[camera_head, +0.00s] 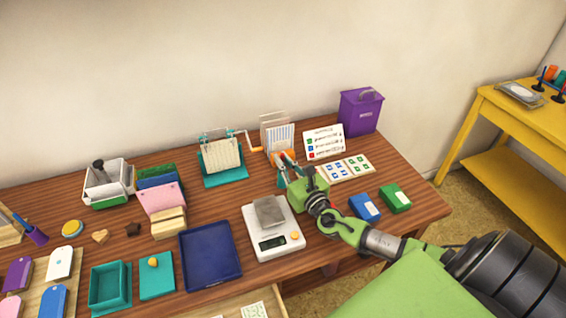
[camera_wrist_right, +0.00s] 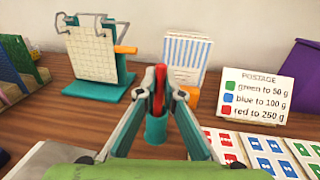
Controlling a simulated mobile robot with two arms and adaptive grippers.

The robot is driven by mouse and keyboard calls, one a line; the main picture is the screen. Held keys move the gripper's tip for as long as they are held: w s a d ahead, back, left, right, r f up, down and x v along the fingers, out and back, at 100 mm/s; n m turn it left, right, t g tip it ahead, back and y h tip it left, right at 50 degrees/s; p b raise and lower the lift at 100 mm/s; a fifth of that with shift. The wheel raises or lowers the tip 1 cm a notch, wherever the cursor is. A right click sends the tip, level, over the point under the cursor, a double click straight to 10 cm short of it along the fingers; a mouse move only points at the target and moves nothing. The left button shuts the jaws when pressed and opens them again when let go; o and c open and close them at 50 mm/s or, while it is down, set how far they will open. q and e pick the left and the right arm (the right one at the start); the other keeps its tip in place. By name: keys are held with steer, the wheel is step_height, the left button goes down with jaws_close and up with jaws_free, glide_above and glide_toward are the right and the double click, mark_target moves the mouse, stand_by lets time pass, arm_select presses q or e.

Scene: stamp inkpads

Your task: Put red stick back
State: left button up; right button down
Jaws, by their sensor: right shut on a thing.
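My right gripper (camera_wrist_right: 160,92) is shut on a red stick (camera_wrist_right: 159,82), which stands roughly upright between its fingers. A small teal cup (camera_wrist_right: 156,130) is right under the stick on the wooden desk. I cannot tell whether the stick's lower end is inside the cup or just above it. In the head view my right gripper (camera_head: 284,163) reaches over the back of the desk, in front of the card rack. The stick is too small to make out there. My left gripper is not in view.
A white scale (camera_head: 281,243) with a grey block, a postage sign (camera_head: 323,142), a stamp sheet (camera_head: 347,168) and a teal-based calendar stand (camera_head: 222,160) surround the arm. Blue (camera_head: 364,207) and green (camera_head: 395,198) boxes sit at right. A blue tray (camera_head: 210,254) lies left.

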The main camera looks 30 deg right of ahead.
steer(key=shift+f, duration=0.1)
steer(key=c, duration=2.2)
jaws_free()
steer(key=shift+r, duration=0.25)
steer(key=shift+s+a+b, duration=0.2)
steer(key=shift+s, duration=1.8)
steer(key=shift+s+a+b, duration=0.15)
steer(key=shift+s+b, duration=0.1)
steer(key=shift+s, duration=1.75)
steer(key=shift+s+a+b, duration=0.2)
steer(key=shift+s, duration=1.8)
